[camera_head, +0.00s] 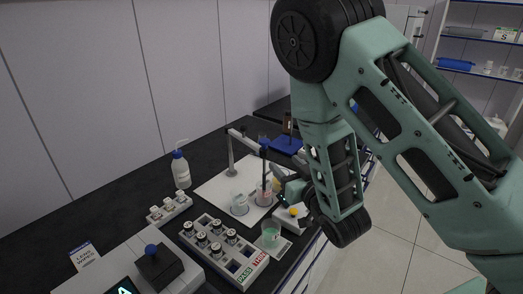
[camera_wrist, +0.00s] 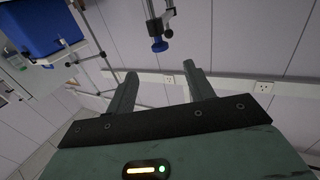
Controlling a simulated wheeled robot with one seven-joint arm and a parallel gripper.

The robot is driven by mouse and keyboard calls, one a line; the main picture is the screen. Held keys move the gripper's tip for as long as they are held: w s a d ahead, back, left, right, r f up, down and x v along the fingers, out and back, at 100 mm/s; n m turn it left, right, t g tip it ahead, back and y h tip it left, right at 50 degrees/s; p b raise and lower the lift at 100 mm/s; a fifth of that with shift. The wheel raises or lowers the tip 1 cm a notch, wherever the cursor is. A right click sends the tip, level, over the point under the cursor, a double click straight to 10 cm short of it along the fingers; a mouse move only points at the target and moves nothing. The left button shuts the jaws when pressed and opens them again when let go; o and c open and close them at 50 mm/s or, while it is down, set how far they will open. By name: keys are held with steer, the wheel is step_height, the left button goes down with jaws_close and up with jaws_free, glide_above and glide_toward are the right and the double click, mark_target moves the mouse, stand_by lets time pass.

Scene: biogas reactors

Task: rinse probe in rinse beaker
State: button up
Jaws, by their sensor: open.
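A white mat (camera_head: 213,188) on the black bench carries a stand with a grey post (camera_head: 230,158) and a side arm. A dark-topped upright piece, which looks like the probe (camera_head: 263,160), hangs from that arm above a small beaker with pinkish contents (camera_head: 264,194). A clear beaker (camera_head: 239,205) stands just left of it; I cannot tell which one is the rinse beaker. My gripper (camera_wrist: 160,88) is open and empty in the wrist view, with a grey rod with a blue knob (camera_wrist: 159,44) beyond its fingertips. In the head view my arm partly hides the gripper, right of the beakers.
A white-and-blue wash bottle (camera_head: 181,172) stands left of the mat. A blue tray (camera_head: 286,145) lies behind.

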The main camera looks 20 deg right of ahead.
mark_target(261, 140)
steer(key=shift+w+f+b, duration=0.2)
steer(key=shift+w+b, duration=0.05)
steer(key=shift+b, duration=0.65)
steer(key=w+a+p, duration=0.1)
steer(key=w, duration=0.3)
steer(key=w+p, duration=0.2)
steer(key=w, duration=0.3)
steer(key=w+a+p, duration=0.1)
steer(key=w+p, duration=0.1)
steer(key=w, duration=0.3)
steer(key=shift+w+a+r, duration=0.2)
steer(key=shift+a+r, duration=0.05)
steer(key=shift+a, duration=0.05)
jaws_close()
step_height(261, 140, up, 8)
steer(key=p, duration=0.1)
steer(key=shift+r+p, duration=0.2)
steer(key=shift+p, duration=0.1)
steer(key=shift+w, duration=0.1)
jaws_free()
